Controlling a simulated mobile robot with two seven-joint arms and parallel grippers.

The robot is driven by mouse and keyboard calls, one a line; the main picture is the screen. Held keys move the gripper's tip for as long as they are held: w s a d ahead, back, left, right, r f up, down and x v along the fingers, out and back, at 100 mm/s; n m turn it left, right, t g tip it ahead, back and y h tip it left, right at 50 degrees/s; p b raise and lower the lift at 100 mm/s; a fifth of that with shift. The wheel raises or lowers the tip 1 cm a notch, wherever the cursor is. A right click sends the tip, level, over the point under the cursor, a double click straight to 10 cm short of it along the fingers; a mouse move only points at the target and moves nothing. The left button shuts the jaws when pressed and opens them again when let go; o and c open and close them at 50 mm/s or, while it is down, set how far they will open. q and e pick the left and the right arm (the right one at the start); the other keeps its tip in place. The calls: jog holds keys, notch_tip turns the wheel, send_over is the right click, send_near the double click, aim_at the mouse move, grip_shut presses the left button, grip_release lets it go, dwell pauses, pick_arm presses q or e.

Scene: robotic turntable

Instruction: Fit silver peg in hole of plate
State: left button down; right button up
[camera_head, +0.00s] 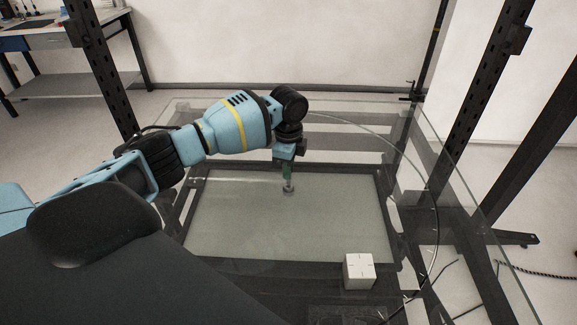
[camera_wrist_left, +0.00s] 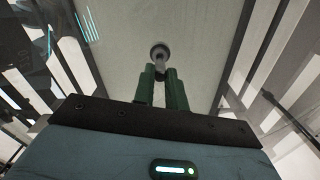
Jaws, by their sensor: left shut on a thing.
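My left gripper (camera_head: 288,173) points down over the grey-green panel of the table, with its green fingers shut on the silver peg (camera_head: 288,188). The left wrist view shows the fingers (camera_wrist_left: 163,88) closed around the peg (camera_wrist_left: 160,52), whose round, wider end sticks out beyond the fingertips. I cannot tell whether the peg touches the panel. A plate with a hole cannot be made out clearly in either view. My right gripper is not in view.
A white cube (camera_head: 359,272) with small dark marks sits near the panel's front right corner. The glass tabletop (camera_head: 232,182) has dark beams beneath. A thin cable (camera_head: 437,215) curves along the right, and dark upright posts (camera_head: 485,90) stand there. The panel's middle is mostly clear.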

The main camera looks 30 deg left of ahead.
pick_arm(q)
jog(key=shift+p, duration=0.35)
dwell(1.8)
jog(key=shift+f+b, duration=0.35)
jog(key=shift+f, duration=1.35)
dwell(0.5)
jog(key=c, duration=1.3)
grip_release()
jog(key=shift+c, duration=0.2)
jog(key=shift+r, duration=3.95)
jog(key=shift+f, duration=0.15)
